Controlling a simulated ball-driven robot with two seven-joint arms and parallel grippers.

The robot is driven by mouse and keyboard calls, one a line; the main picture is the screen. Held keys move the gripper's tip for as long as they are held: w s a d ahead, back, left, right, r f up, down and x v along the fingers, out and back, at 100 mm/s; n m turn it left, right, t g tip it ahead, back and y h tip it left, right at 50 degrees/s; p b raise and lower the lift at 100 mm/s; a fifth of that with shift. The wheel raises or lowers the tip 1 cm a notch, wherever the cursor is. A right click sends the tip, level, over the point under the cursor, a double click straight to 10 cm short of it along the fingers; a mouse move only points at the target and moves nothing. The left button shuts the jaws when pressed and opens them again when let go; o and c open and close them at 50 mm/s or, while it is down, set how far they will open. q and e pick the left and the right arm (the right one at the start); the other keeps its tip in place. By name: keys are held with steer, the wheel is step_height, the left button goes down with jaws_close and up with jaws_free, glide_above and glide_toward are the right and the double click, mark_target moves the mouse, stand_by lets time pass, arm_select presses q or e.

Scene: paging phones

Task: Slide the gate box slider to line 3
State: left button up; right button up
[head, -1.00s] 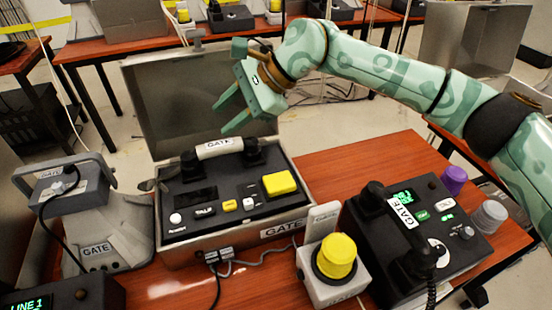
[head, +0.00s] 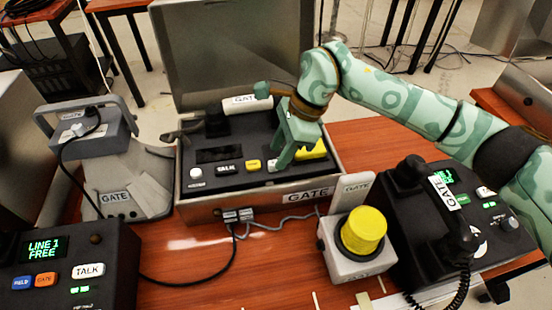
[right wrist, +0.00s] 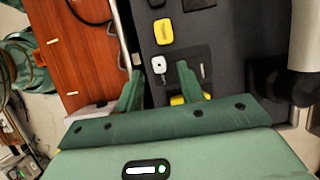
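The gate box (head: 258,201) is an open grey case with a black panel, a GATE label on its front and its lid raised behind. Its slider has a small white knob (head: 272,164), partly hidden by my right gripper in the head view. The knob (right wrist: 158,65) shows in full in the right wrist view. My right gripper (head: 284,160) is open and low over the panel. In the right wrist view its two green fingertips (right wrist: 160,70) stand on either side of the knob, with gaps; I cannot tell whether they touch the panel. My left gripper is not in view.
A large yellow button (head: 314,149) sits beside the slider, partly behind my gripper. A yellow-domed box (head: 362,232) and black phone (head: 432,225) stand to the right. A grey GATE stand (head: 122,170) and LINE 1 unit (head: 60,262) stand left.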

steer(key=shift+b+x, duration=0.3)
steer(key=shift+x, duration=1.15)
